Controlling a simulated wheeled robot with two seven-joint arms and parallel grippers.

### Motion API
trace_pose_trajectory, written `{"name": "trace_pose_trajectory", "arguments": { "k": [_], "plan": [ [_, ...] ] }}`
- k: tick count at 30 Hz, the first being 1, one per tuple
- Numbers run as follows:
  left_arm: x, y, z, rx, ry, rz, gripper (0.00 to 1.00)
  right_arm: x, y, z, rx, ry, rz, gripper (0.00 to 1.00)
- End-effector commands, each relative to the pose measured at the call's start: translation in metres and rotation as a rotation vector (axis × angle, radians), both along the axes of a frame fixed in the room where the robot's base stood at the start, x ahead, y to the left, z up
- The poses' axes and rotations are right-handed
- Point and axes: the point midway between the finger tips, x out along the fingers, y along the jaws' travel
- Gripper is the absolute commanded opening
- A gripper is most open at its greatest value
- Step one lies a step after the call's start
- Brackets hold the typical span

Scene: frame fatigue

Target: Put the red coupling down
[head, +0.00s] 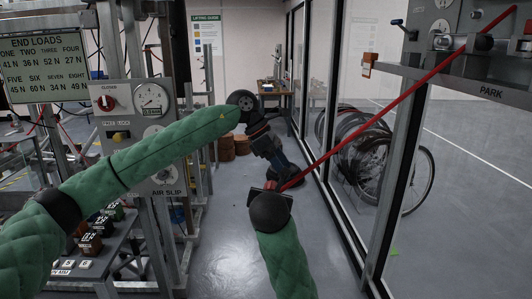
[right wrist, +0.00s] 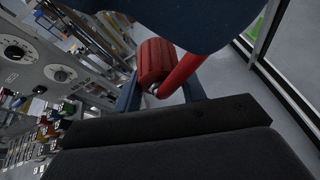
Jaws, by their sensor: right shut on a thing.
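The red coupling (right wrist: 155,62) is a ribbed red cylinder between the blue fingers of my right gripper (right wrist: 162,92) in the right wrist view. A red hose (head: 400,103) runs from it up to the panel at the top right. In the head view a little of the red shows just past my right wrist, which hides most of the right gripper. My left gripper (head: 280,165), dark and blue, hangs just beyond my right wrist. Its fingertips are not clear. A large dark blue shape fills the top of the right wrist view, close to the coupling.
A gauge panel (head: 135,125) and an end loads board (head: 45,65) stand at the left. The grey floor (head: 225,245) is clear in the middle.

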Motion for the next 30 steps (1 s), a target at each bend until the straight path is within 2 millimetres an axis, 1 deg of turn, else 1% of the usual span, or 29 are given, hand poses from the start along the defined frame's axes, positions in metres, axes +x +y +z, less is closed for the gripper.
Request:
{"name": "trace_pose_trajectory", "arguments": {
  "k": [1, 3, 9, 14, 17, 20, 23, 30],
  "plan": [
    [0.002, 0.004, 0.005, 0.056, -0.026, -0.009, 0.75, 0.000, 0.000, 0.000, 0.000, 0.000, 0.000, 0.13],
    [0.005, 0.011, 0.009, 0.138, -0.057, -0.020, 0.75, 0.000, 0.000, 0.000, 0.000, 0.000, 0.000, 0.13],
    [0.013, 0.032, 0.021, 0.334, -0.124, -0.033, 0.75, 0.000, 0.000, 0.000, 0.000, 0.000, 0.000, 0.13],
    [0.016, 0.042, 0.029, 0.421, -0.152, -0.033, 0.75, 0.000, 0.000, 0.000, 0.000, 0.000, 0.000, 0.13],
    [0.017, 0.045, 0.029, 0.444, -0.158, -0.034, 0.75, 0.000, 0.000, 0.000, 0.000, 0.000, 0.000, 0.13],
    [0.017, 0.045, 0.023, 0.450, -0.159, -0.034, 0.75, 0.000, 0.000, 0.000, 0.000, 0.000, 0.000, 0.13],
    [0.017, 0.043, 0.013, 0.450, -0.159, -0.034, 0.75, 0.000, 0.000, 0.000, 0.000, 0.000, 0.000, 0.13],
    [0.016, 0.037, -0.024, 0.449, -0.158, -0.034, 0.75, 0.000, 0.000, 0.000, 0.000, 0.000, 0.000, 0.13]
  ]
}}
